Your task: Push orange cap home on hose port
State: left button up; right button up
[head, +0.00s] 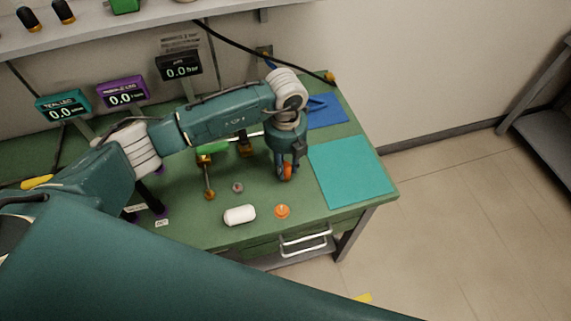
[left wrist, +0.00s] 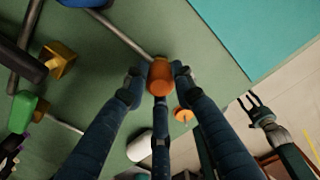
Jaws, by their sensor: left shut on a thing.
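My left gripper (head: 287,172) points down over the right part of the green bench. It is shut on an orange cap (left wrist: 160,77), held between its fingers; the cap also shows in the head view (head: 287,170). A thin metal rod (left wrist: 122,35) runs toward the held cap in the left wrist view. I cannot tell whether they touch. No hose port is clearly identifiable; the gripper may hide it. A second orange cap (head: 282,211) lies loose on the bench. My right gripper (left wrist: 253,103) shows open and empty in the left wrist view, beyond the bench edge.
A white cylinder (head: 240,215) and a small grey piece (head: 238,187) lie on the green bench (head: 200,232). A teal mat (head: 350,172) lies on the right, a blue tray (head: 327,111) behind it. A brass-coloured block (left wrist: 58,60) and green part (left wrist: 22,110) stand left of the gripper.

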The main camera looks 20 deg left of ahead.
aim_at(285, 165)
pick_arm(q)
jog(key=shift+f, duration=0.35)
jog(key=o, duration=1.1)
jog(key=shift+r, duration=0.1)
notch_tip(285, 165, up, 12)
jog(key=shift+f, duration=0.1)
